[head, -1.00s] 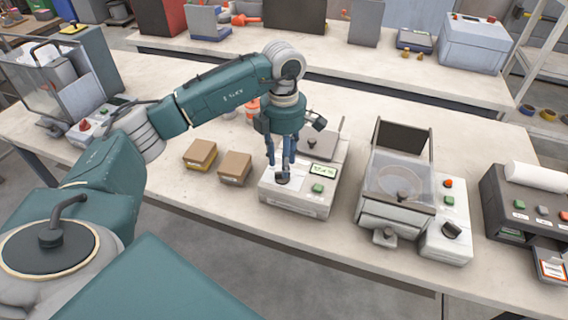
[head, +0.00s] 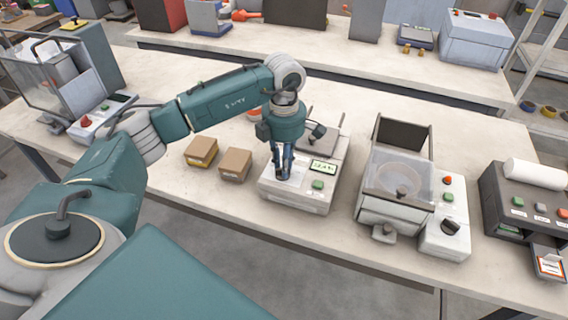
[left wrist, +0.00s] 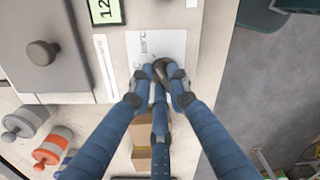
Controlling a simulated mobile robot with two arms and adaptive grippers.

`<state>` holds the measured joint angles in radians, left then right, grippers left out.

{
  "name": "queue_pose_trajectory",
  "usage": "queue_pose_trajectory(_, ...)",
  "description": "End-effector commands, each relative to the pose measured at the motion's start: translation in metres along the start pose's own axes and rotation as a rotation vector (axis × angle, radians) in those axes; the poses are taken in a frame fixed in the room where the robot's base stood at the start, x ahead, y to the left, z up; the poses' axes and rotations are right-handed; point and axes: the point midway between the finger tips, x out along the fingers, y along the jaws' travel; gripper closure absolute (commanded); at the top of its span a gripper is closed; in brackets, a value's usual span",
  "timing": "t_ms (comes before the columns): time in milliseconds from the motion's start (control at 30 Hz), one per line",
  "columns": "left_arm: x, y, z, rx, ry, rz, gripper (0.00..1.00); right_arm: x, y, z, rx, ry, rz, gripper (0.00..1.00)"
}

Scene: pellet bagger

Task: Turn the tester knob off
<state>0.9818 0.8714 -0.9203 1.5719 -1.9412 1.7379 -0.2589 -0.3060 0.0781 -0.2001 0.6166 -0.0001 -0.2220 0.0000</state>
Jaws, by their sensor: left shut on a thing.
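The tester (head: 299,197) is a pale grey box on the near bench, with a lit green display (head: 323,167) and a green button (head: 318,185). Its dark knob (left wrist: 160,68) sits on a white marked plate (left wrist: 165,45) in the left wrist view. My left gripper (head: 283,174) points down at the tester's front left, its blue fingers shut on the knob. In the left wrist view the fingers (left wrist: 157,88) close round the knob and hide part of it. In the head view they cover the knob. My right gripper is not in view.
Two small cardboard boxes (head: 235,165) stand left of the tester. A machine with a clear cover (head: 397,180) stands to its right, with a grey printer-like unit (head: 515,205) beyond. Orange and grey weights (left wrist: 50,147) lie close by. The bench front edge is near.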

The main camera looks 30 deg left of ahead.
Motion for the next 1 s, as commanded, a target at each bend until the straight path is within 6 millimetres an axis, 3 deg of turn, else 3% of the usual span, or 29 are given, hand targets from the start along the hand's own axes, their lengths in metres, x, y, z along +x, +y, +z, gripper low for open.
queue_pose_trajectory(367,0.001,0.001,-0.001,-0.164,-0.001,0.001,1.0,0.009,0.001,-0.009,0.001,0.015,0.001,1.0)
queue_pose_trajectory(1000,-0.001,0.003,-0.004,-0.76,-0.004,0.002,1.0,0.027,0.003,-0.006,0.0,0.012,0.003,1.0)
